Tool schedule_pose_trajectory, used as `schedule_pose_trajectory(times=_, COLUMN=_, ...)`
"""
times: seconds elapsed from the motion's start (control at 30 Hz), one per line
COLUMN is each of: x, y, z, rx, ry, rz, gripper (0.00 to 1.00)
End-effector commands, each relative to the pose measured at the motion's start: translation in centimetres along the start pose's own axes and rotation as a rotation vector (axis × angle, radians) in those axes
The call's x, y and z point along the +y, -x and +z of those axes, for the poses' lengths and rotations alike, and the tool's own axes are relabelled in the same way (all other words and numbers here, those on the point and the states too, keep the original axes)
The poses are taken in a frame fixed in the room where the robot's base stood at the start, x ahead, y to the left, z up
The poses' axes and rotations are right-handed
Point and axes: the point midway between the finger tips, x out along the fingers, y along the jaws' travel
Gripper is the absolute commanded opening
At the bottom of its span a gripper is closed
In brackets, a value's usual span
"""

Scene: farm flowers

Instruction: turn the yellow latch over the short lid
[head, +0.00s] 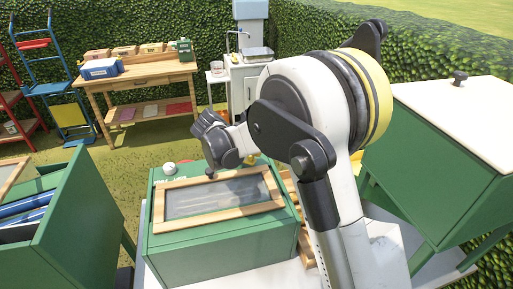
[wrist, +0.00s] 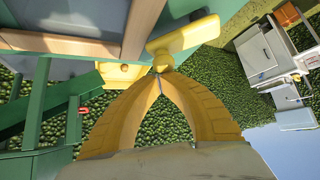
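The yellow latch (wrist: 187,38) is close in front of my gripper in the wrist view, a bar with a short stub at its lower left end. My gripper (wrist: 159,73) has its two yellow fingers closed together at the tips, just below that stub. Whether the tips touch the latch cannot be told. In the head view, the wood-framed lid (head: 235,209) with a grey pane lies on the green box (head: 225,257), and a small yellow part (head: 250,159) shows at its far edge beside my arm. My arm hides most of the gripper there.
Another yellow block (wrist: 121,74) sits left of the fingertips. A green bin (head: 75,235) stands left of the box, and a green cabinet with a white top (head: 465,112) stands right. A wooden workbench (head: 150,75) and a sink (head: 257,55) are behind.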

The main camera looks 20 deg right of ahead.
Motion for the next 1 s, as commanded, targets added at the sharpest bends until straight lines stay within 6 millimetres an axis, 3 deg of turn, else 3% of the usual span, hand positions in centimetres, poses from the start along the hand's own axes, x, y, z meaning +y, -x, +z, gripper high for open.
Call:
schedule_pose_trajectory(times=0.3, x=0.6, y=1.1, z=1.2, rx=-0.001, ry=-0.170, rz=0.165, gripper=0.00)
schedule_pose_trajectory(times=0.67, x=0.8, y=2.5, z=2.6, rx=-0.002, ry=-0.164, rz=0.158, gripper=0.00)
schedule_pose_trajectory(times=1.0, x=0.6, y=2.4, z=2.6, rx=-0.002, ry=-0.164, rz=0.159, gripper=0.00)
